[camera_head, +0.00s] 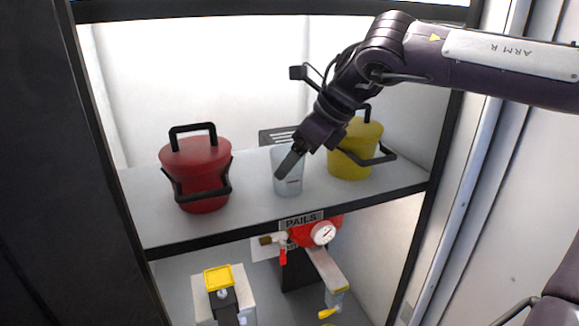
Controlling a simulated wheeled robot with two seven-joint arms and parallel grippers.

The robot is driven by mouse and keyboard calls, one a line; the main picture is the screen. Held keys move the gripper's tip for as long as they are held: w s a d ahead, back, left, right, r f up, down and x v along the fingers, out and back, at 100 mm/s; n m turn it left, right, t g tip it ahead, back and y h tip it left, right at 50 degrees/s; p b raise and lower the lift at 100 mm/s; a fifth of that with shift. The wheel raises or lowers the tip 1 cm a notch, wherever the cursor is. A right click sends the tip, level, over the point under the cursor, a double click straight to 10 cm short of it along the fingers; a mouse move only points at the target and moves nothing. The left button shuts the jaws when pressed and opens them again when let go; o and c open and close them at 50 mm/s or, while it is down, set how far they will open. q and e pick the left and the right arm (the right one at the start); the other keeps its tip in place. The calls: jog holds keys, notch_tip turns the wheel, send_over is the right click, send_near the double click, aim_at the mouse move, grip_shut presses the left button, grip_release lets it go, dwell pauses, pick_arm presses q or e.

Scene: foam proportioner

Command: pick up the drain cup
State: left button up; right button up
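My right gripper (289,165) comes down from the upper right, with a dark finger overlapping the upper part of the cup. Only one finger shows clearly, so I cannot tell whether it is inside the cup, in front of it or touching it, nor how wide the gripper is. My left gripper is not in view.
A red lidded pail (198,170) stands left of the cup, and a yellow pail (352,152) stands close on its right. The shelf (250,208) has a dark front edge with a "PAILS" label (302,220). Below are a red gauge fitting (318,232) and a yellow-topped part (217,278).

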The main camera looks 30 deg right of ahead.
jog(key=w+f+p, duration=0.2)
jog(key=f, duration=0.1)
jog(key=shift+w+a, duration=0.1)
jog(key=shift+w, duration=0.05)
jog(key=shift+w+f, duration=0.1)
jog(key=shift+f, duration=0.2)
jog(key=shift+a+f, duration=0.1)
jog(key=shift+a, duration=0.1)
jog(key=c, duration=1.1)
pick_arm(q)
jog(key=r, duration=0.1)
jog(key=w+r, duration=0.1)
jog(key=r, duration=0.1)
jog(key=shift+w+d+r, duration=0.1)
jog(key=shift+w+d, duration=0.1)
pick_arm(e)
jog(key=shift+o, duration=0.2)
